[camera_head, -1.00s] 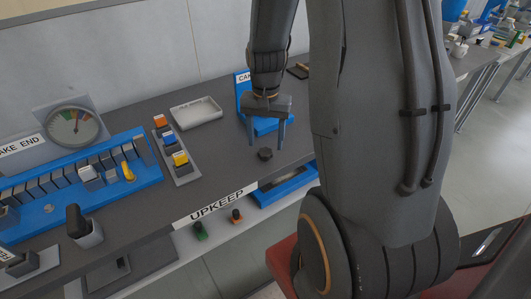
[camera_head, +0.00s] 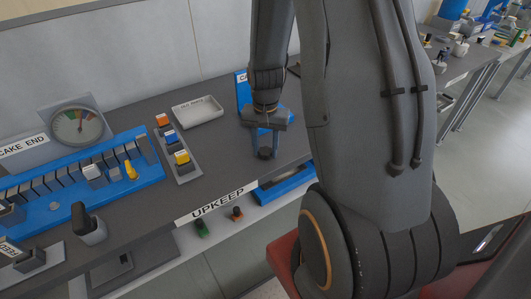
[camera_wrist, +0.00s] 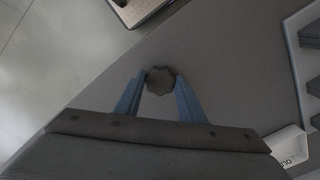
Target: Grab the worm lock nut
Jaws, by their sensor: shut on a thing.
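The worm lock nut is a small dark grey many-sided piece (camera_head: 265,153) on the dark bench top near its front edge. In the wrist view the nut (camera_wrist: 160,80) sits between the tips of two blue fingers. My gripper (camera_head: 267,150) points down at the bench, and in the wrist view my gripper (camera_wrist: 160,85) is shut on the nut from both sides. The nut is at bench level or very close to it; I cannot tell whether it touches the surface.
A white labelled tray (camera_head: 197,112) lies behind and to the left. A grey strip with orange, blue and yellow blocks (camera_head: 180,156) stands left. A blue stand (camera_head: 243,92) is just behind my gripper. The UPKEEP label (camera_head: 217,204) marks the bench's front edge.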

